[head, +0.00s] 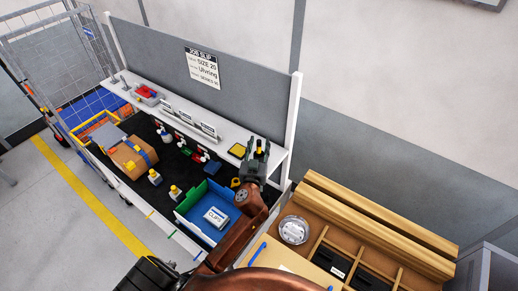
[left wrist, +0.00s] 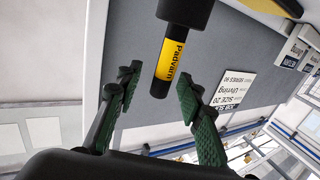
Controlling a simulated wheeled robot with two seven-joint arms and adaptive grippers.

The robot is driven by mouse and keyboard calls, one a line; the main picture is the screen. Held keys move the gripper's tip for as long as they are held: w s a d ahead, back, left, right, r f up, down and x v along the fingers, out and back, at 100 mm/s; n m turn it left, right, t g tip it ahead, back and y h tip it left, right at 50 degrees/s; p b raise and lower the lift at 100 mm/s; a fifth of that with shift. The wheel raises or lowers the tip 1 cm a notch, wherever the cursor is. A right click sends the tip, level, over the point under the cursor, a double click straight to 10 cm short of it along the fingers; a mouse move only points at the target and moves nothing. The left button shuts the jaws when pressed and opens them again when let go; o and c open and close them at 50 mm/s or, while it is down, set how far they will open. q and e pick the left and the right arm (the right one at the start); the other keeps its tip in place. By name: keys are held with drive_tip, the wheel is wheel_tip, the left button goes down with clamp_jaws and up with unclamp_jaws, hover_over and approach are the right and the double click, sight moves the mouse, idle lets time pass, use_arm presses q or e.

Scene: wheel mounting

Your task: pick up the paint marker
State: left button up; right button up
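A yellow and black cylinder with printed lettering, which looks like the paint marker (left wrist: 171,57), shows in the left wrist view. Its wide dark end is at the top edge, and its narrow black end points down between the fingers. My left gripper (left wrist: 157,88) is open, with a finger on either side of the marker and visible gaps. In the head view, my left gripper (head: 258,153) is raised near the right end of the shelf, with a bit of the yellow marker (head: 259,149) between its fingers. My right gripper is not in view.
The white shelf (head: 225,139) runs behind the gripper, with a yellow-topped pad (head: 237,150) close by. Below are a blue bin (head: 197,228) and a cardboard box (head: 127,160). A wooden organiser (head: 376,255) stands at right. A grey panel (head: 245,85) rises behind.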

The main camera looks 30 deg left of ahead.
use_arm(q)
drive_tip(key=shift+w+a, duration=0.15)
drive_tip(key=shift+w, duration=0.05)
drive_tip(key=shift+s, duration=0.1)
drive_tip(key=c, duration=0.6)
clamp_jaws()
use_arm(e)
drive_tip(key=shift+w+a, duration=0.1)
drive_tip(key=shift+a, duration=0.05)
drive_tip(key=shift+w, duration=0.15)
